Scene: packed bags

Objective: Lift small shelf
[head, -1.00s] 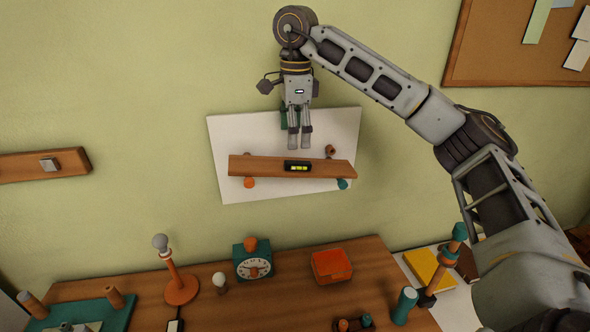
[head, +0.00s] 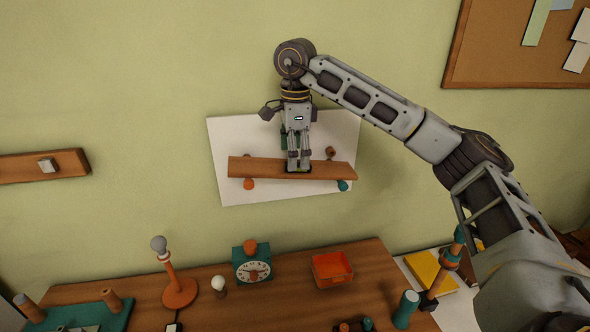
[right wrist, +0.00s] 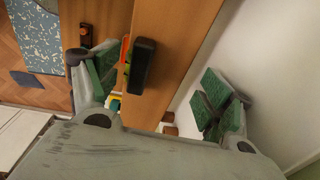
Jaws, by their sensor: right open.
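The small shelf is a brown wooden board (head: 335,171) that lies roughly level in front of a white panel (head: 230,130) on the wall. Pegs show near it: an orange one (head: 249,184) and a teal one (head: 343,186) below, a brown one (head: 330,152) above. My right gripper (head: 299,168) points down at the middle of the board. In the right wrist view, the open right gripper (right wrist: 158,85) has its green-padded fingers on either side of the board (right wrist: 175,35). A black spirit level (right wrist: 142,65) is on the board; my fingers mostly hide it in the head view. My left gripper is not in view.
Another wall board (head: 20,168) is at left, a corkboard (head: 490,50) at upper right. The wall around the panel is clear.

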